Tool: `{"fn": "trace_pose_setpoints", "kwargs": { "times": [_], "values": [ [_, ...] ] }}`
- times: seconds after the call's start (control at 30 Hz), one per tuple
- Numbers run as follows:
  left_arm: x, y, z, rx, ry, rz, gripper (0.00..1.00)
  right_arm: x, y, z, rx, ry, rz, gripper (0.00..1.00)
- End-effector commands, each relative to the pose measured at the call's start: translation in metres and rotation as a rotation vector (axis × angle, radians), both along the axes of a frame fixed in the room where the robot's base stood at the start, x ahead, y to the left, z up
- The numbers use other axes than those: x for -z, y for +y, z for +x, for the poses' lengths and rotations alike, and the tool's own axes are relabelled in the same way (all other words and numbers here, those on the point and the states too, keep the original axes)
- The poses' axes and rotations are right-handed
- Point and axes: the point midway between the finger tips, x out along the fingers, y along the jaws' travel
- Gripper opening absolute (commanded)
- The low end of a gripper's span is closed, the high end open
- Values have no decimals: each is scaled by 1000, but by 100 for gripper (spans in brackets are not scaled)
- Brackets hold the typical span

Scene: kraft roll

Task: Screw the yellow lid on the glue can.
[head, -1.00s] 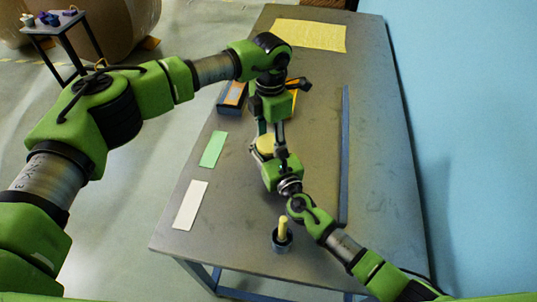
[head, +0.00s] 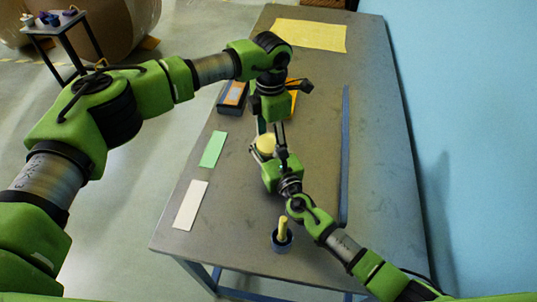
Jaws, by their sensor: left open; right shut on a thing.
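The yellow lid (head: 266,143) shows as a pale yellow disc on top of the glue can (head: 257,154), near the middle of the table. I cannot tell how tightly it sits. Most of the can is hidden behind my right gripper (head: 268,158), which is shut on it from the near side. My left gripper (head: 271,134) points down from above, open, with its fingers apart around or just above the lid. Whether they touch the lid is unclear.
A dark pot with a yellow-handled tool (head: 282,240) stands at the near edge. A green card (head: 213,149) and a white card (head: 190,205) lie at left. A dark box (head: 232,98) is behind them. A blue bar (head: 344,155) runs along the right. Yellow paper (head: 310,35) lies far back.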

Motion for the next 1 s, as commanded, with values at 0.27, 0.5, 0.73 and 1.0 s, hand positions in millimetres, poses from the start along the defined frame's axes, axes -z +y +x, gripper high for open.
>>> {"fn": "trace_pose_setpoints", "kwargs": {
  "times": [0.27,0.5,0.73,1.0],
  "values": [
    [-31,0,1,0,-2,0,66,-1,-1,1,1,-1,0,0],
    [-45,0,0,0,0,0,66,-1,-1,0,1,-1,0,0],
    [-44,0,0,-10,0,0,62,-1,-1,0,1,-1,0,0],
    [-50,-1,0,-280,1,-1,62,-1,0,1,1,-1,0,0]
  ]
}}
